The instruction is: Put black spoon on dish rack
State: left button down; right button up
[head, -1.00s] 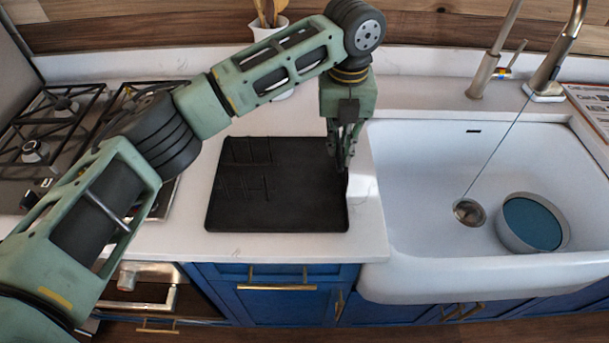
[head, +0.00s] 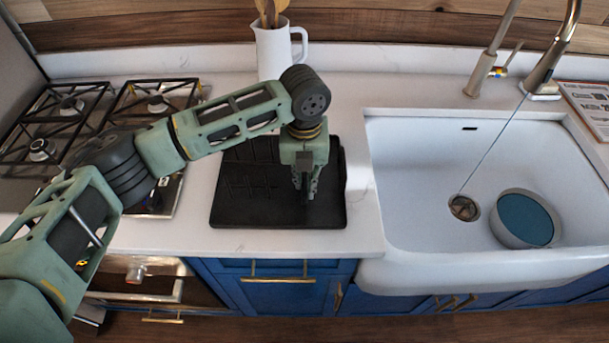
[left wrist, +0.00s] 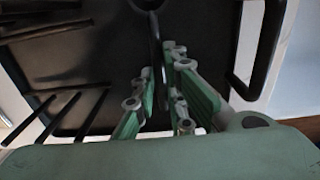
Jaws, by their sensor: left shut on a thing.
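The black dish rack (head: 238,213) lies flat on the white counter, left of the sink, with a row of thin prongs on its left part. My left gripper (head: 307,193) is over the right part of the rack, pointing down. In the left wrist view my left gripper (left wrist: 158,98) is shut on the black spoon (left wrist: 156,42), a thin dark shape running between the fingers. The dark rack (left wrist: 85,50) fills the background there, so the spoon's outline is hard to pick out. In the head view I cannot make the spoon out clearly against the rack. My right gripper is not in view.
The white sink (head: 410,190) is to the right, with a blue-lined bowl (head: 525,220) and a faucet (head: 545,75). A gas stove (head: 70,120) is at left. A white pitcher (head: 272,50) with wooden utensils stands behind the rack.

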aim_at(305, 182)
pick_arm(q)
jog(key=shift+f, duration=0.1)
jog(key=c, duration=1.8)
grip_release()
jog(key=shift+r, duration=0.35)
notch_tip(305, 182, up, 12)
jog(key=b, duration=0.2)
jog(key=shift+f+b, duration=0.2)
jog(key=shift+b, duration=0.2)
jog(key=shift+f, duration=0.1)
